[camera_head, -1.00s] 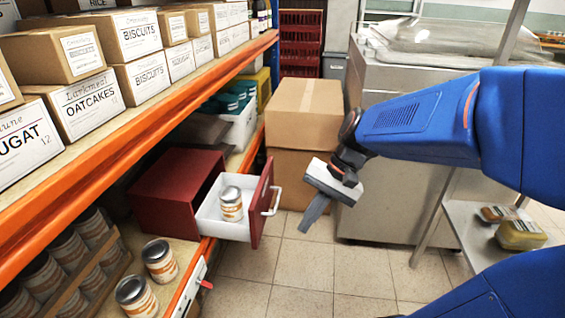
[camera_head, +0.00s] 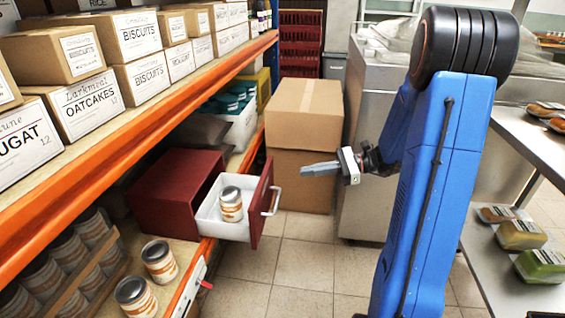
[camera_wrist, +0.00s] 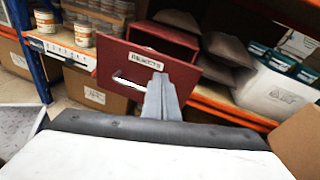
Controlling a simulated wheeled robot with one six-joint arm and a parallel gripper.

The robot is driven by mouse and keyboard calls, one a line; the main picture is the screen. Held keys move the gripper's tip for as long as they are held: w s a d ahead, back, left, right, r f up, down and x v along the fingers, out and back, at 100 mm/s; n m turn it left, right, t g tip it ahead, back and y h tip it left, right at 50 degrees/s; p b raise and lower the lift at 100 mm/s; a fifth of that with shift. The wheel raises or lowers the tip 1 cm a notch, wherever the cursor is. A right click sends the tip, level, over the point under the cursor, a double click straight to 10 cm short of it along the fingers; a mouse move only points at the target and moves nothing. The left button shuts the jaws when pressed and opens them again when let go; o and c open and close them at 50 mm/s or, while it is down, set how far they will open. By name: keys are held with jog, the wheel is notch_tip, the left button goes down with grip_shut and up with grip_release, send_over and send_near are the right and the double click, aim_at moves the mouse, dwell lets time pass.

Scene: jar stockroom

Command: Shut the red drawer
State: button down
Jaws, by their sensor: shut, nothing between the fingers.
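The red drawer (camera_head: 262,203) stands pulled out of its dark red cabinet (camera_head: 178,188) on the lower shelf. Its white inside holds one jar (camera_head: 231,204) with an orange and white label. A pale handle (camera_head: 271,201) is on the drawer's front. My gripper (camera_head: 303,170) is shut and empty, pointing left, to the right of the drawer front and apart from it. In the wrist view the drawer front (camera_wrist: 180,72) carries a "REJECTS" label, and my shut fingers (camera_wrist: 160,80) overlap its lower right part in the picture.
Two jars (camera_head: 159,260) stand on the shelf in front of the cabinet. Cardboard boxes (camera_head: 303,112) are stacked on the floor behind the drawer. A white bin (camera_head: 240,128) sits farther along the shelf. Tiled floor (camera_head: 305,265) is clear right of the drawer.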

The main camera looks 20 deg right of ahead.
aim_at(272, 160)
jog(key=w+d+f+m+t, duration=0.2)
jog(key=w+d+m+t, duration=0.2)
jog(key=d, duration=0.3)
jog(key=shift+y, duration=0.3)
jog(key=x, duration=1.4)
jog(key=shift+s+a, duration=0.2)
jog(key=shift+a, duration=0.05)
jog(key=x, duration=1.6)
jog(key=shift+a+f, duration=0.2)
jog(key=shift+a, duration=0.15)
jog(key=shift+w+a+r, duration=0.1)
jog(key=shift+w+a, duration=0.15)
jog(key=shift+a, duration=0.1)
jog(key=shift+r, duration=0.1)
